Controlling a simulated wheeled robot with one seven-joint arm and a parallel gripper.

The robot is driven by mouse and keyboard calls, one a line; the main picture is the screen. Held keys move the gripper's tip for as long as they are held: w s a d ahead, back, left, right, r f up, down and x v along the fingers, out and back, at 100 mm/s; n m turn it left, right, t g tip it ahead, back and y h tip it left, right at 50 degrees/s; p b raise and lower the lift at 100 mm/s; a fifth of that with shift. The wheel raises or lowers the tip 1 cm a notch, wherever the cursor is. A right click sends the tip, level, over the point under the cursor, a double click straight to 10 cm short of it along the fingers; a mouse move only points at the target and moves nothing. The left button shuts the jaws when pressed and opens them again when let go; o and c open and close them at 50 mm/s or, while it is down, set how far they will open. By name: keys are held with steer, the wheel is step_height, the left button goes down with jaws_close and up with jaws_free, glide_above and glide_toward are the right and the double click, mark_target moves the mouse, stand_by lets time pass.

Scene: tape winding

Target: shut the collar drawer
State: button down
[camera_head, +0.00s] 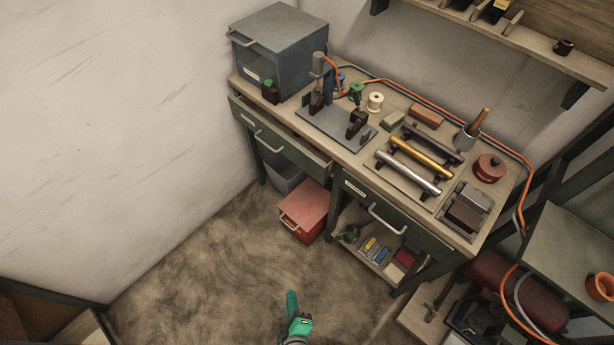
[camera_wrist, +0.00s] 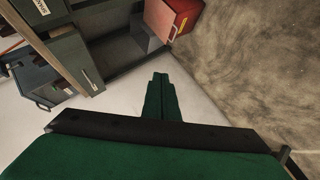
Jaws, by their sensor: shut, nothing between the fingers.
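The workbench has two front drawers with bar handles. The left drawer (camera_head: 270,133) stands out a little from under the bench top, with a strip of its inside showing. The right drawer (camera_head: 385,212) looks flush with the bench. Their labels are too small to read in the head view, so I cannot tell which is the collar drawer. In the wrist view a labelled green drawer front (camera_wrist: 72,55) shows at upper left. My green gripper (camera_head: 291,297) is over the floor in front of the bench, apart from both drawers. Its fingers (camera_wrist: 158,80) are together and empty.
A red box (camera_head: 304,210) and a grey bin (camera_head: 284,172) stand under the bench. A grey cabinet (camera_head: 281,48) sits on its left end. A winding fixture (camera_head: 338,124) and several rollers occupy the top. The floor (camera_head: 205,265) ahead is clear.

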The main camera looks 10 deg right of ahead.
steer(key=w+d+f+n+g+h, duration=0.1)
steer(key=w+d+f+n+h, duration=0.15)
steer(key=w+f+n, duration=0.45)
steer(key=n+h, duration=0.7)
steer(key=h, duration=0.5)
glide_toward(315, 171)
steer(key=shift+t+y, duration=0.25)
steer(key=shift+t, duration=0.05)
steer(key=x, duration=0.6)
steer(key=shift+d, duration=0.3)
